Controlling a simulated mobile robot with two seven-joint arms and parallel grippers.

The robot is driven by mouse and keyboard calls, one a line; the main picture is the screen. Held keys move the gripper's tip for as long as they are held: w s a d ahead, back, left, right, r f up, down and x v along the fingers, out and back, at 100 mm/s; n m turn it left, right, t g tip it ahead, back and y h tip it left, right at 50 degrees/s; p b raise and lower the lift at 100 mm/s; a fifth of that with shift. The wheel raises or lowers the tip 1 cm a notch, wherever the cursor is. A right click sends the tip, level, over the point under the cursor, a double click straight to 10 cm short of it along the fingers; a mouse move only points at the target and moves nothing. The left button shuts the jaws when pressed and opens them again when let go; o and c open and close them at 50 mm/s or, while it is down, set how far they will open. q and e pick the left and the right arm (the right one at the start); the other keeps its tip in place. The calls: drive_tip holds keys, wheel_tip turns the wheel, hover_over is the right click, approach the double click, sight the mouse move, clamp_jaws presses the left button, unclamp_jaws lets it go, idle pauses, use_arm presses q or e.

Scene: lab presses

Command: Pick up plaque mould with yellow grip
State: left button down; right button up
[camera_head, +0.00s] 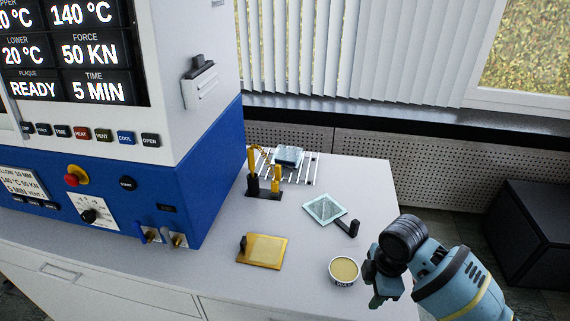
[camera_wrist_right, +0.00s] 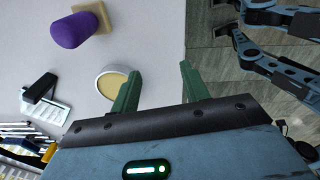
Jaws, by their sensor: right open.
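I cannot clearly make out a mould with a yellow grip. In the head view a pale grey-green square mould (camera_head: 325,208) with a black grip (camera_head: 350,229) lies on the bench. A gold plate (camera_head: 265,250) with a dark grip lies nearer the press. A black stand with yellow posts (camera_head: 276,178) stands by the rack. My right gripper (camera_head: 374,284) is open and empty, above the bench's right side near a cup. Blue arm parts, probably my left arm, show at the wrist view's upper right.
The white cup with pale yellow filling (camera_head: 344,271) is close to my right gripper. A wire rack (camera_head: 305,168) at the back holds a bluish block (camera_head: 289,156). The blue and white press (camera_head: 200,190) blocks the left. The bench's back right is clear.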

drive_tip(key=s+a+f+m+t+y, duration=0.1)
drive_tip(key=s+a+f+m+t, duration=0.2)
drive_tip(key=s+f+m, duration=0.35)
drive_tip(key=s+a+f+m+t+y, duration=0.1)
drive_tip(key=s+a+f+m+t, duration=0.15)
drive_tip(key=s+f+m, duration=0.35)
drive_tip(key=s+d+f+m+t+h, duration=0.1)
drive_tip(key=s+d+m+t, duration=0.1)
drive_tip(key=s, duration=0.6)
drive_tip(key=shift+d+f+t, duration=0.4)
drive_tip(key=shift+d+t, duration=0.25)
drive_tip(key=shift+d, duration=0.15)
drive_tip(key=shift+s+d, duration=0.1)
drive_tip(key=shift+c, duration=1)
